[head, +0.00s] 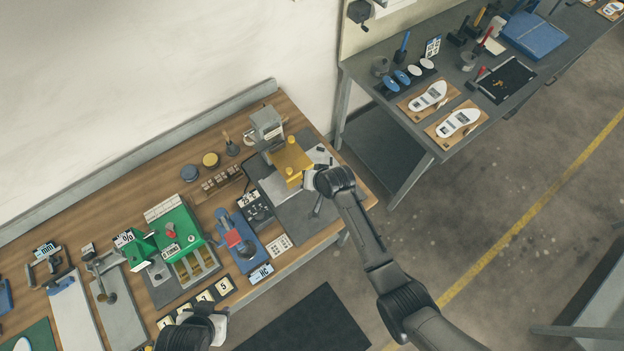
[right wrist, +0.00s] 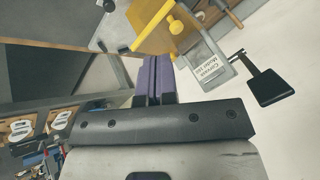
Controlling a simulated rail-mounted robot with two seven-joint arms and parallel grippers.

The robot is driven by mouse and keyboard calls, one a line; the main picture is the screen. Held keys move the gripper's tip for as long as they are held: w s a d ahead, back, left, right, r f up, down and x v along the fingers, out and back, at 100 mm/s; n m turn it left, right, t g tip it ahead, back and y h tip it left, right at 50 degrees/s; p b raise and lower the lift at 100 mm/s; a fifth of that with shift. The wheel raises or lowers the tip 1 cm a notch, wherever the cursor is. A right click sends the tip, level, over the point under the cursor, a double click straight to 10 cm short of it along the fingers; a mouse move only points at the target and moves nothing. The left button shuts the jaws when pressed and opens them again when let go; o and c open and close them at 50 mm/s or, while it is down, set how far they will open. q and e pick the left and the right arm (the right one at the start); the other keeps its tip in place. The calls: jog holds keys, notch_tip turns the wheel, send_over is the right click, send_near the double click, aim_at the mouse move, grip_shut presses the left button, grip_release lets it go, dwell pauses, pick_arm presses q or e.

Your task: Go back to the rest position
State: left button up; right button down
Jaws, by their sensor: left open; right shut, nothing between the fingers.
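My right arm reaches in from the bottom right of the head view. Its gripper (head: 313,181) is beside the yellow block fixture (head: 290,160) at the right end of the wooden bench. In the right wrist view the purple fingers (right wrist: 153,78) are together with nothing between them. Their tips are close to the yellow fixture (right wrist: 158,30); I cannot tell whether they touch it. My left gripper (head: 203,320) is at the bottom of the head view, over the bench's front edge near the numbered cards. It is open; its fingertips are mostly hidden.
The wooden bench (head: 130,155) holds a green machine (head: 178,232), a blue vise-like tool (head: 238,240) and a grey device (head: 266,124). A grey table (head: 450,77) with white insoles on boards stands at the upper right. Floor with a yellow line (head: 530,220) is open at the right.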

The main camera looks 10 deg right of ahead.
jog(key=shift+s+d+r, duration=0.15)
jog(key=shift+s+r, duration=0.25)
jog(key=shift+r, duration=0.2)
jog(key=s+d+r+n+t+h, duration=0.1)
jog(key=s+d+r+n, duration=0.2)
jog(key=r, duration=0.5)
jog(key=s+d+r+n+t+h, duration=0.1)
jog(key=s+d+r, duration=0.1)
jog(key=d+r, duration=0.45)
jog(key=s+d+h, duration=0.1)
jog(key=s+d, duration=0.4)
jog(key=s, duration=0.9)
jog(key=s+d+f+g, duration=0.1)
jog(key=s+f+g, duration=0.1)
jog(key=s+f, duration=0.2)
jog(key=s+d+f+g+h, duration=0.1)
jog(key=s+f, duration=0.3)
jog(key=s, duration=0.6)
jog(key=shift+d+m+g, duration=0.2)
jog(key=shift+m+g, duration=0.1)
jog(key=shift+g, duration=0.1)
jog(key=shift+s, duration=0.1)
